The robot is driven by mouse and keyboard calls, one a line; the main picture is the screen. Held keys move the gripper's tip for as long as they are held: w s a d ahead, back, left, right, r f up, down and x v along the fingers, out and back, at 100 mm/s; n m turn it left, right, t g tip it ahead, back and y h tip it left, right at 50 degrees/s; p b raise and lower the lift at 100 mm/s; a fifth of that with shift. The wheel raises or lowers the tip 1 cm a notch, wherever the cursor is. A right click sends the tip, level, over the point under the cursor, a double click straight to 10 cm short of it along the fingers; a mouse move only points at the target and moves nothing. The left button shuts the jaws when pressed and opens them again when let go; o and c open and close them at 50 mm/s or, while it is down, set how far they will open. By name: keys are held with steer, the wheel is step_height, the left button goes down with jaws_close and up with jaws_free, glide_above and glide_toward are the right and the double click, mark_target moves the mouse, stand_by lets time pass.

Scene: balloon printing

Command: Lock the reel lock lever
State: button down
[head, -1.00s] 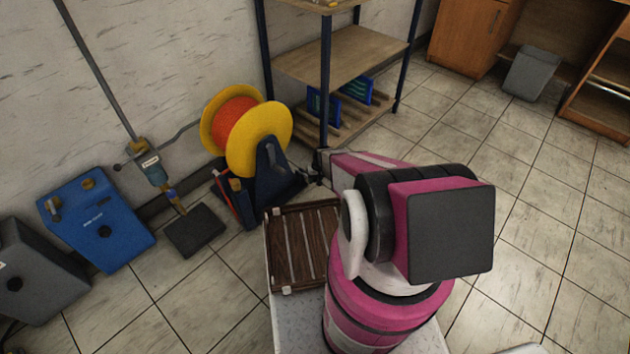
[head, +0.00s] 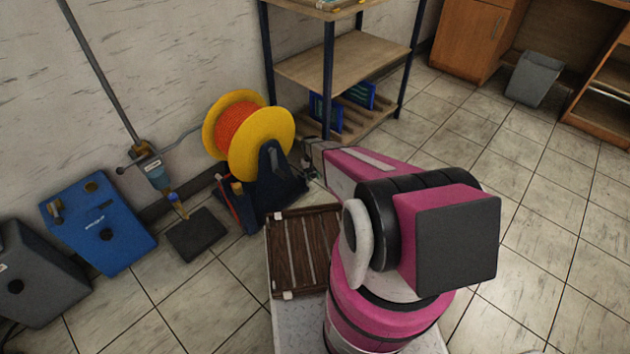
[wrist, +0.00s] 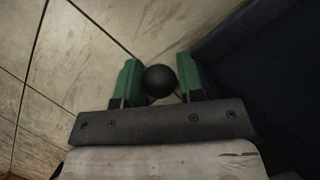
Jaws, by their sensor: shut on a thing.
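The reel with yellow flanges (head: 262,150) and an orange winding (head: 235,127) sits upright on a dark blue stand (head: 270,170), left of my arm in the head view. In the wrist view a round black knob (wrist: 160,81), which I take to be the end of the lock lever, sits between the green fingers of my gripper (wrist: 158,66). The fingers are shut on it. In the head view my gripper (head: 308,158) is small at the stand's right side. The lever's shaft and pivot are hidden.
A shelf unit (head: 345,55) stands just behind my gripper. A slatted brown crate (head: 303,250) sits in front of the stand. A blue box (head: 98,225) and a dark floor plate (head: 196,235) are at left. Tiled floor (head: 540,210) is free at right.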

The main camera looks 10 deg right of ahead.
steer(key=shift+w+a+r, duration=0.5)
steer(key=shift+w+r, duration=0.3)
steer(key=shift+w, duration=0.05)
steer(key=shift+w+a+r, duration=0.45)
steer(key=shift+w+a, duration=0.1)
steer(key=shift+w, duration=0.2)
steer(key=shift+a, duration=0.1)
steer(key=c, duration=0.8)
jaws_free()
steer(key=shift+o, duration=0.2)
